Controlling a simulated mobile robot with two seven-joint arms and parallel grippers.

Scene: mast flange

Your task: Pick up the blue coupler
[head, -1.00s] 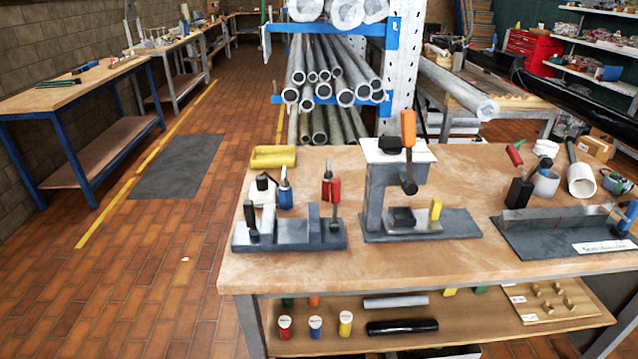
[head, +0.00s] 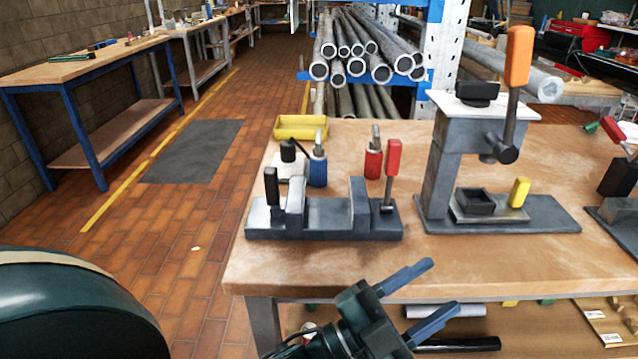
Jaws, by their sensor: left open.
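The blue coupler (head: 318,170) appears to be the upright blue cylinder with a metal top on the workbench (head: 320,272). My left gripper (head: 445,286) is in front of the bench's front edge, low in the picture. Its blue fingers are spread and empty, pointing right, well apart from the blue coupler. My right gripper is out of view.
A yellow tray (head: 301,127) and a white-based piece with a black knob (head: 291,160) are near the blue coupler. A press with an orange handle (head: 517,60) stands to the right. Bare bench top lies in front of the fixture. A shelf is below.

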